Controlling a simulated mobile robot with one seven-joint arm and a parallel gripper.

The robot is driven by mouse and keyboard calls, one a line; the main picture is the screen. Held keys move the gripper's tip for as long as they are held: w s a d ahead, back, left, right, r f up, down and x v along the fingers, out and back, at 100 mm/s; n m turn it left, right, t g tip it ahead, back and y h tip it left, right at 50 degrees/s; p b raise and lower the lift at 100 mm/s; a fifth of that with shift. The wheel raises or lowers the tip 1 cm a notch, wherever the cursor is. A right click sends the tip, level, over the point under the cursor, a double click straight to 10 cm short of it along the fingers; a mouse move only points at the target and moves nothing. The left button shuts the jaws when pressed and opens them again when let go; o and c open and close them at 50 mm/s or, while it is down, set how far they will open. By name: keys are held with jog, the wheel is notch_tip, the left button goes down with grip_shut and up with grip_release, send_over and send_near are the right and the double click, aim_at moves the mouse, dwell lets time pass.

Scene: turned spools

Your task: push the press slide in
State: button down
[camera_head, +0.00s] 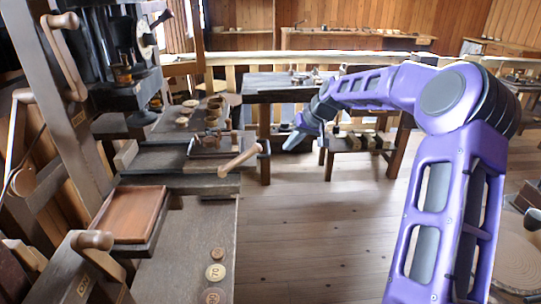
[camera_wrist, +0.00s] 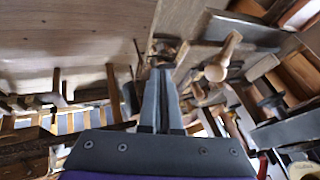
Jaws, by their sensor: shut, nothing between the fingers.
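The press slide (camera_head: 205,166) is a dark wooden block on the bench under the press at the left, with a pale turned handle (camera_head: 240,160) sticking out to the right past the bench edge. A pale handle like it shows in the wrist view (camera_wrist: 222,58), right of the fingers. My gripper (camera_head: 291,141) hangs off the bench, right of the handle and apart from it. Its two fingers are together and empty, as the wrist view (camera_wrist: 160,78) shows. The fingertips are small and dark in the head view. How far the slide is in cannot be told.
The press (camera_head: 125,60) stands at the left with wooden-knobbed levers. A reddish tray (camera_head: 128,213) and several round discs (camera_head: 215,272) lie in front of the slide. Spools and rings (camera_head: 212,112) stand behind it.

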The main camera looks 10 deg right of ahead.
aim_at(190, 165)
jog(key=w+a+f, duration=0.4)
jog(key=a+f, duration=0.3)
jog(key=shift+f+y, duration=0.2)
jog(key=shift+y, duration=0.2)
jog(key=shift+w+a, duration=0.1)
jog(key=shift+a, duration=0.1)
jog(key=w+a, duration=0.1)
jog(key=a, duration=0.6)
jog(key=w+a, duration=0.1)
jog(key=a, duration=0.6)
jog(key=w+a, duration=0.1)
jog(key=a, duration=0.6)
jog(key=shift+a+b, duration=0.35)
jog(key=shift+a+r, duration=0.1)
jog(key=shift+a, duration=0.25)
jog(key=shift+a+r, duration=0.1)
jog(key=shift+a, duration=0.05)
